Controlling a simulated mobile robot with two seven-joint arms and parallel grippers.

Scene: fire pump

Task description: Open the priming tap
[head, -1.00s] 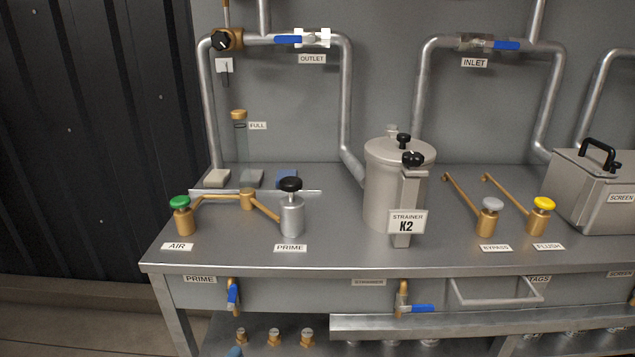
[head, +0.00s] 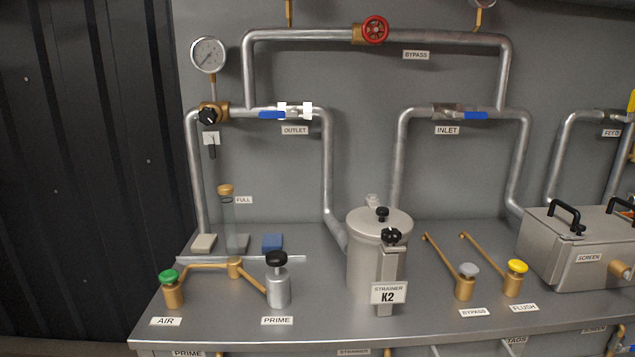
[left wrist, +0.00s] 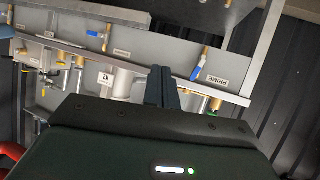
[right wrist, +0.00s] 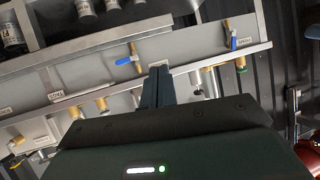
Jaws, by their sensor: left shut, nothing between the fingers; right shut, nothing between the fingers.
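In the left wrist view a brass tap with a blue lever (left wrist: 197,71) sits beside a PRIME label (left wrist: 217,81), its lever roughly in line with the tap body. In the right wrist view a similar tap (right wrist: 233,43) shows near the bench's end. In the head view the lower PRIME label (head: 187,353) is just at the bottom edge; its tap is almost wholly cut off. On the bench stands the black-knobbed PRIME valve (head: 277,282). My left gripper (left wrist: 162,72) and right gripper (right wrist: 159,70) are shut and empty, apart from the taps; neither shows in the head view.
The K2 strainer (head: 365,250) stands mid-bench, with the green AIR valve (head: 171,290) at left. Grey BYPASS (head: 466,283) and yellow FLUSH (head: 515,279) valves stand right. Another blue-lever tap (right wrist: 127,60) has its lever sideways. A lower shelf (right wrist: 110,35) lies close by.

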